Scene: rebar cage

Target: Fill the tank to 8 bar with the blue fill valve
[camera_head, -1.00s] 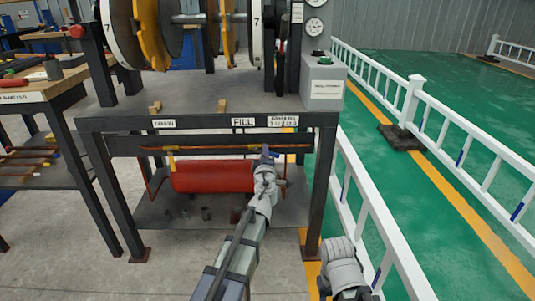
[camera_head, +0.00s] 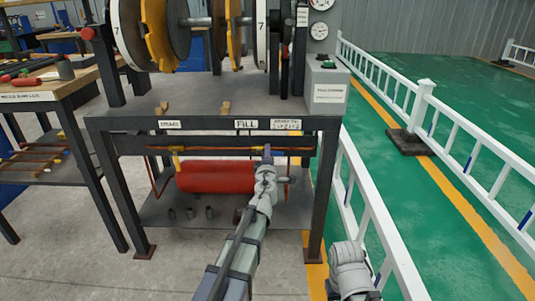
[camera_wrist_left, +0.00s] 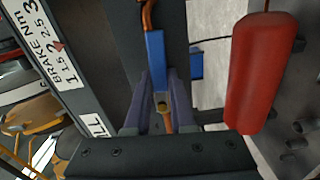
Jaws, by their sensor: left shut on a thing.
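The red tank (camera_head: 215,177) lies under the bench below the FILL label (camera_head: 246,125). It also shows at the right of the left wrist view (camera_wrist_left: 262,75). My left gripper (camera_head: 267,158) is at the tank's right end, under the bench's front edge. In the left wrist view my left gripper (camera_wrist_left: 160,95) has its fingers shut on the blue fill valve handle (camera_wrist_left: 155,58), with a brass fitting (camera_wrist_left: 162,106) between them. In the head view the gripper mostly hides the valve. Two dials (camera_head: 319,30) stand at the back right, too small to read. My right gripper is out of view.
The bench (camera_head: 200,122) has dark legs and a lower shelf (camera_head: 230,215) with several small dark cylinders. A copper pipe (camera_head: 215,149) runs above the tank. A white railing (camera_head: 370,200) stands close at the right. A tool table (camera_head: 50,95) is at the left.

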